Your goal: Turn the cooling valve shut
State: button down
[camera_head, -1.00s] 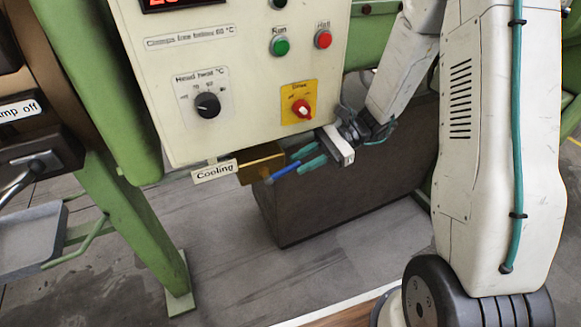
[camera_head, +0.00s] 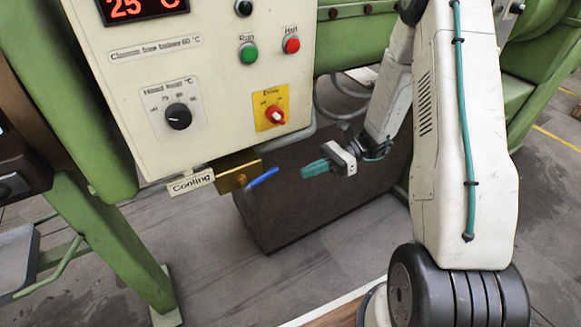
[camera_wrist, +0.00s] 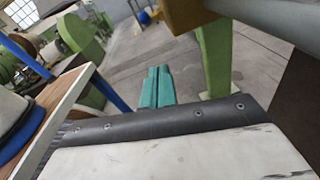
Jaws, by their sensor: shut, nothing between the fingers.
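The cooling valve has a brass body (camera_head: 238,176) under the control cabinet's lower edge, beside the white "Cooling" label (camera_head: 190,183). Its blue lever (camera_head: 264,177) points up and to the right in the head view, looking roughly in line with the grey pipe behind. My gripper (camera_head: 304,172) is to the right of the lever tip, apart from it, with its teal fingers together and empty. In the wrist view the shut fingers (camera_wrist: 156,88) point away from the camera. A brass-coloured block (camera_wrist: 186,14) shows at the top there; I cannot make out the blue lever clearly.
The cream control cabinet (camera_head: 215,95) hangs just above, with knobs and buttons. A grey pipe (camera_head: 298,136) runs under it. A dark box (camera_head: 290,215) stands behind the valve. A green leg (camera_head: 110,235) is at left. Open floor lies below the valve.

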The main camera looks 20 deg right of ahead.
jog(key=d+f+m+t+y, duration=0.1)
jog(key=d+f+m+y, duration=0.2)
jog(key=d+m, duration=0.55)
jog(key=m+y, duration=0.2)
jog(key=m, duration=0.7)
send_near(262, 178)
jog(key=shift+w+a+r+n, duration=0.15)
jog(key=shift+w+a+r, duration=0.15)
jog(key=shift+a+r, duration=0.25)
jog(key=shift+w+a+r+n, duration=0.1)
jog(key=shift+w+a+r, duration=0.3)
jog(key=shift+r, duration=0.3)
jog(key=shift+s, duration=0.1)
jog(key=shift+a+r+g+h, duration=0.1)
jog(key=shift+r+g+h, duration=0.3)
jog(key=shift+h, duration=0.4)
